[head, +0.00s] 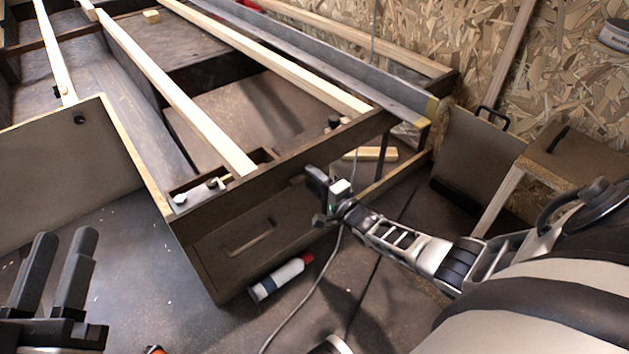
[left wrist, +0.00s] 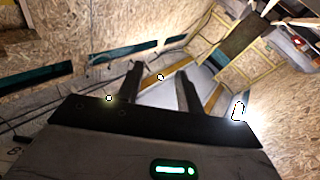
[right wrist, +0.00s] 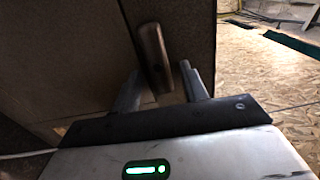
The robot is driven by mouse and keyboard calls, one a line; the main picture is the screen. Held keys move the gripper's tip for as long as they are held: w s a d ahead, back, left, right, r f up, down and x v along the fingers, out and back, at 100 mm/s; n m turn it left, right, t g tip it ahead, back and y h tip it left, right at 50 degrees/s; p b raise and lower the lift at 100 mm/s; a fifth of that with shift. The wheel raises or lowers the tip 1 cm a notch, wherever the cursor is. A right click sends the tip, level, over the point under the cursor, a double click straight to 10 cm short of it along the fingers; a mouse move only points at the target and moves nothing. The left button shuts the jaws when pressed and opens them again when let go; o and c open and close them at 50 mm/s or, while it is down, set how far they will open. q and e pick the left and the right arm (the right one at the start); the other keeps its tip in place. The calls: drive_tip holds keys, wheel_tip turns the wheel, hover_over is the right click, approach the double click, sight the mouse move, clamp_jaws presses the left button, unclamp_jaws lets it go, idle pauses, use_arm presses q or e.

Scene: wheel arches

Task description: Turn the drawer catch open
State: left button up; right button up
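The drawer catch (right wrist: 153,52) is a brown rounded bar on a dark brown panel in the right wrist view. It stands nearly upright, leaning slightly. My right gripper (right wrist: 162,85) is open, with one finger on each side of the catch's lower end; I cannot tell whether either touches it. In the head view my right gripper (head: 325,192) is at the right end of the drawer front (head: 236,256), which has a slot handle. It largely hides the catch there. My left gripper (head: 62,268) is open and empty at the lower left, away from the drawer; it also shows in the left wrist view (left wrist: 159,82).
A white bottle with a red cap (head: 280,278) lies on the floor before the drawer, beside a thin cable (head: 318,285). Pale wooden slats (head: 180,95) cross the frame above. A brown panel (head: 70,175) stands at left. Chipboard wall (head: 440,45) is behind.

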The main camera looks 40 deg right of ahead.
drive_tip(key=shift+s, duration=0.2)
use_arm(q)
drive_tip(key=f+g+y+p, duration=0.1)
drive_tip(key=p, duration=0.1)
drive_tip(key=s+f+n+g+p, duration=0.1)
drive_tip(key=f, duration=0.1)
drive_tip(key=s+f+n+g+y+p, duration=0.1)
drive_tip(key=f+p, duration=0.1)
drive_tip(key=shift+s+d+f+g+y+p, duration=0.1)
drive_tip(key=shift+f+g+y+p, duration=0.2)
drive_tip(key=shift+g+p, duration=0.1)
use_arm(e)
drive_tip(key=s+d, duration=0.1)
drive_tip(key=s, duration=1.4)
drive_tip(key=shift+s+d, duration=0.15)
drive_tip(key=shift+s, duration=0.1)
use_arm(q)
drive_tip(key=shift+r, duration=0.1)
use_arm(e)
drive_tip(key=shift+r, duration=0.1)
